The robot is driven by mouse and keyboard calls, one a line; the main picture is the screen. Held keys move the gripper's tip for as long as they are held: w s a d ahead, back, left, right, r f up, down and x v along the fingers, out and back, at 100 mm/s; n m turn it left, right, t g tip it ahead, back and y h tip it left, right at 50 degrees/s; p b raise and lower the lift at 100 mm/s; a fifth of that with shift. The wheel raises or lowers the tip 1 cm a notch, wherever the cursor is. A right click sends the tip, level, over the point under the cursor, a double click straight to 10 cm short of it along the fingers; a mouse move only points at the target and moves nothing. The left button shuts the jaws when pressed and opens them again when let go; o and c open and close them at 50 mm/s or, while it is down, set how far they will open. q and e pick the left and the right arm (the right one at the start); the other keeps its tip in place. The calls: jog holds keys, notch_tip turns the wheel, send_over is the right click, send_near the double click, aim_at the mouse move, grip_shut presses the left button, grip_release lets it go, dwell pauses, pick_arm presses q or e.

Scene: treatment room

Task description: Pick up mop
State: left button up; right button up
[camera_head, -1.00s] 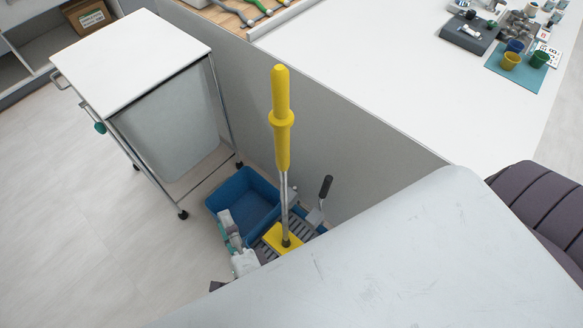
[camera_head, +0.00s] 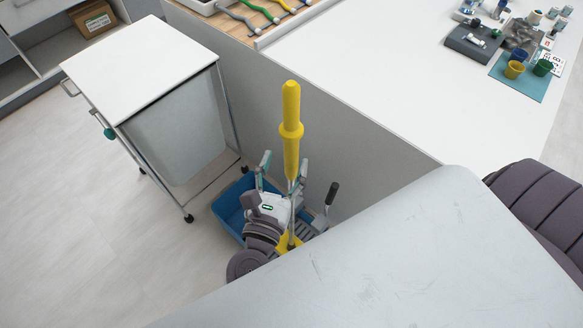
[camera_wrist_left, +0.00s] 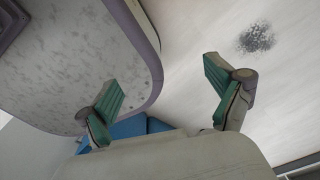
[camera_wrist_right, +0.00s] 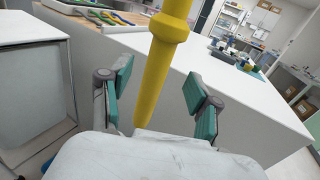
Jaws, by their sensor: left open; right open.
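The mop stands upright, its yellow handle (camera_head: 291,130) above a metal pole and a yellow base at the blue bucket (camera_head: 228,207). My right gripper (camera_head: 283,168) is open at the lower end of the yellow handle, with one finger showing on the left and one close to the pole. In the right wrist view the yellow handle (camera_wrist_right: 163,65) rises between the two spread fingers of this gripper (camera_wrist_right: 160,72), with gaps on both sides. My left gripper (camera_wrist_left: 160,82) is open and empty in the left wrist view and does not show in the head view.
A white-topped trolley (camera_head: 140,65) stands left of the bucket. A grey partition and white counter (camera_head: 370,75) are behind the mop. A grey surface (camera_head: 400,255) fills the lower right. A dark stain (camera_wrist_left: 257,38) lies on the floor. Open floor is at left.

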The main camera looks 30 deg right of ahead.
aim_at(289, 149)
jog(key=p+x, duration=0.1)
jog(key=x, duration=0.3)
jog(key=shift+w+d+r, duration=0.1)
jog(key=shift+w+d, duration=0.05)
jog(key=shift+w, duration=0.1)
jog(key=shift+w+d+p, duration=0.3)
jog(key=shift+w+d, duration=0.1)
grip_shut()
